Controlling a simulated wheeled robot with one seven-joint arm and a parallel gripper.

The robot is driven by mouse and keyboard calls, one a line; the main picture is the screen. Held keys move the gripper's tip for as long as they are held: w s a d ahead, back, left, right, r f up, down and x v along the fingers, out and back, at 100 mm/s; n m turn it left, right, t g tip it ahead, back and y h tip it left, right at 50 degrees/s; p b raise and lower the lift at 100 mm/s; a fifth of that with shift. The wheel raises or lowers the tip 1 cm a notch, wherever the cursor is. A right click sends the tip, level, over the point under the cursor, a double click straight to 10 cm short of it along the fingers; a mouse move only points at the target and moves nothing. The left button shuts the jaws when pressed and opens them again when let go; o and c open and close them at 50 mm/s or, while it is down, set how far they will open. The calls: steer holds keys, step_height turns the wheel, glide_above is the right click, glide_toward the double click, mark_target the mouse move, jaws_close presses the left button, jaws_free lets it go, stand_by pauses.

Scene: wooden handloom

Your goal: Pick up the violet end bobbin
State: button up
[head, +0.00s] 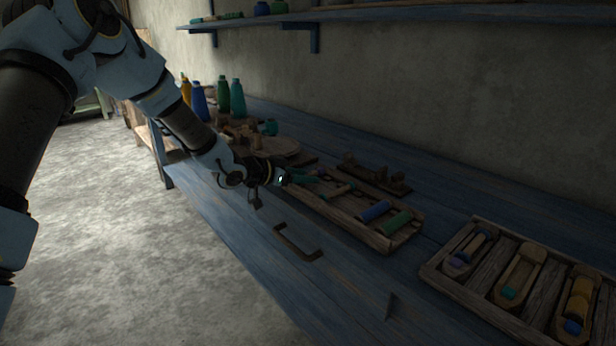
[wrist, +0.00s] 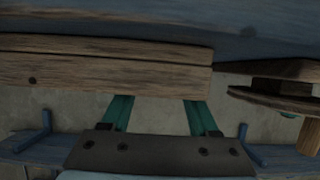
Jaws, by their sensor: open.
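My gripper (head: 300,178) is open over the left end of a wooden tray (head: 345,218) on the blue bench. In the wrist view its two teal fingers (wrist: 157,112) stand apart with nothing between them, close to a wooden edge (wrist: 105,68). No bobbin shows in the wrist view. In the head view, a small violet patch (head: 457,262) shows in the left compartment of the right-hand tray (head: 436,277), well away from my gripper; it is too small and dark to tell if it is the violet end bobbin.
The wooden tray holds a blue bobbin (head: 375,210) and a green bobbin (head: 397,222). A dark handle-like piece (head: 297,245) lies at the bench front. Several bottles (head: 222,97) stand at the back left. A shelf (head: 400,14) runs along the wall above.

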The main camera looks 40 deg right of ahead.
steer(key=shift+d, duration=0.15)
jaws_close()
stand_by(0.4)
